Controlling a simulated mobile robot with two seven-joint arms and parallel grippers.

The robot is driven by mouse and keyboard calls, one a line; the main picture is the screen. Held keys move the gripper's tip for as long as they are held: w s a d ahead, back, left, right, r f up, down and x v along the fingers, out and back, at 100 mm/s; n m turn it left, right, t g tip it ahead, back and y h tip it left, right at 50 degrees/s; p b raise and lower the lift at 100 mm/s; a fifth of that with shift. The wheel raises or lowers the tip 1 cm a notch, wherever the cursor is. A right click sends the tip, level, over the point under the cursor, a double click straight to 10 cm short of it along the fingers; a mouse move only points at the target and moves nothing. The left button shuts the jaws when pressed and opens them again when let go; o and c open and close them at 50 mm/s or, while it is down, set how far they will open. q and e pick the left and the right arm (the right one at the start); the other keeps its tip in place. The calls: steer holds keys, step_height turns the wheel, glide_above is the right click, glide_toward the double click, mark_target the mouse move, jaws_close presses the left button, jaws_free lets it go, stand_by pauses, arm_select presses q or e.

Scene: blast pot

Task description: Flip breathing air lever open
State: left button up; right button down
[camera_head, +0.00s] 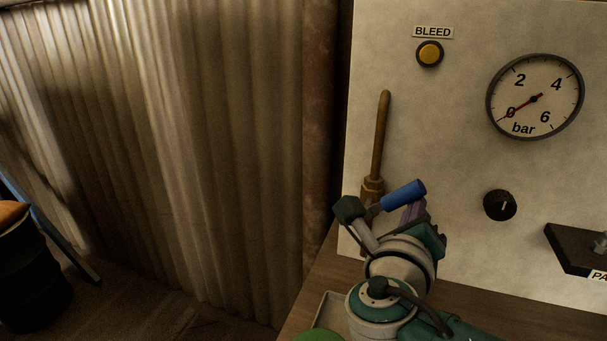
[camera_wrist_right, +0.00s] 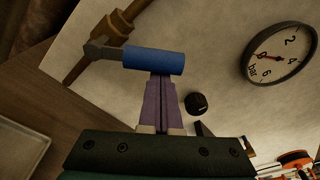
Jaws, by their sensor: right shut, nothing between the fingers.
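The breathing air lever has a blue handle (camera_head: 404,194) on a brass valve (camera_head: 372,190), with a brown pipe (camera_head: 380,135) rising above it. The handle points right and slightly up from the valve in the head view. In the right wrist view the blue handle (camera_wrist_right: 153,60) lies across the picture, joined at its left end to a dark arm. My right gripper (camera_head: 411,211) is shut and empty, its purple fingers (camera_wrist_right: 160,80) just below the handle. Their tips meet its edge in the picture; I cannot tell whether they touch. My left gripper is not in view.
The pale panel (camera_head: 440,120) carries a yellow BLEED button (camera_head: 429,53), a bar gauge (camera_head: 535,97) near 0 and a black knob (camera_head: 500,205). A dark block (camera_head: 575,247) juts out at right. A wooden bench (camera_head: 520,315) lies below. A dark barrel (camera_head: 30,275) stands at far left.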

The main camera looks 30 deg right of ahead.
steer(key=shift+w+a+r+n+p, duration=0.15)
steer(key=shift+w+r+n+p, duration=0.05)
steer(key=shift+r+n+p, duration=0.2)
steer(key=shift+w+a+r+n+p, duration=0.15)
steer(key=shift+r+n+p, duration=0.1)
steer(key=shift+r+n, duration=0.2)
steer(key=shift+w+a+r+n+h+p, duration=0.2)
steer(key=shift+w+r+n+p, duration=0.1)
steer(key=shift+n, duration=0.35)
steer(key=shift+w+a+r+n+h+p, duration=0.2)
steer(key=shift+w+n+p, duration=0.1)
steer(key=shift+n, duration=0.3)
steer(key=shift+w+a+r+n, duration=0.3)
steer(key=shift+w+a+n, duration=0.1)
steer(key=shift+w+a, duration=0.1)
steer(key=shift+w+a+r+n, duration=0.25)
steer(key=shift+w+a+n, duration=0.15)
steer(key=shift+w, duration=0.05)
steer(key=shift+a, duration=0.1)
steer(key=p, duration=0.1)
glide_toward(403, 190)
steer(key=w+a+r, duration=0.1)
steer(key=a+r, duration=0.1)
steer(key=a, duration=0.1)
steer(key=shift+w+d+f, duration=0.1)
steer(key=shift+w+f, duration=0.15)
